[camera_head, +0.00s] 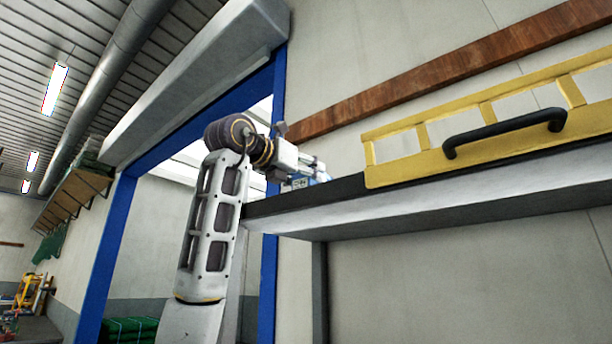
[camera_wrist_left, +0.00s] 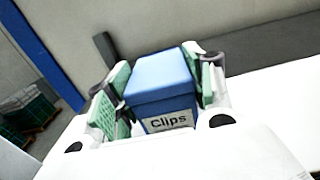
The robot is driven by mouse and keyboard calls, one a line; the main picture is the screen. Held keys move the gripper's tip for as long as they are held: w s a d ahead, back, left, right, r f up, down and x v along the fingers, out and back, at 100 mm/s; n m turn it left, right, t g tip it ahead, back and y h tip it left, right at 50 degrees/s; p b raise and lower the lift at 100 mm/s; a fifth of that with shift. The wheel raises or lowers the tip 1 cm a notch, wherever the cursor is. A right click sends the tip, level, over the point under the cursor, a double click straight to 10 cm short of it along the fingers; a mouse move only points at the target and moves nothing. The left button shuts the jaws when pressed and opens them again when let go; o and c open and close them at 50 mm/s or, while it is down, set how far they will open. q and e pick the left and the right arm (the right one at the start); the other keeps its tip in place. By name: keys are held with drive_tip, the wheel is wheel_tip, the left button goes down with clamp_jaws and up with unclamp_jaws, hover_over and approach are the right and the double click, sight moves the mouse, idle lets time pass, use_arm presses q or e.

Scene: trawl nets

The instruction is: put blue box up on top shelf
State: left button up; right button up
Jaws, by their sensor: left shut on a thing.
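The blue box (camera_wrist_left: 163,84) has a label reading "Clips" and sits between the two green-padded fingers of my left gripper (camera_wrist_left: 160,95) in the left wrist view. My left gripper (camera_head: 308,172) is shut on it. In the head view the arm is raised, and the gripper is at the left end of the top shelf (camera_head: 420,195). Only a small part of the blue box (camera_head: 297,183) shows there, at shelf height. I cannot tell whether it touches the shelf. My right gripper is not in view.
A yellow slotted case with a black handle (camera_head: 505,132) lies on the shelf to the right of my left gripper. A brown wooden rail (camera_head: 440,72) runs along the wall above. A blue-framed doorway (camera_head: 110,250) is at the left.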

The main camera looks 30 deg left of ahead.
use_arm(q)
drive_tip(key=shift+f, duration=0.1)
idle(0.3)
drive_tip(key=o, duration=1.2)
drive_tip(key=shift+s, duration=0.4)
drive_tip(key=s+a+b, duration=0.1)
drive_tip(key=s+b, duration=0.2)
drive_tip(key=s, duration=0.8)
drive_tip(key=shift+s, duration=0.15)
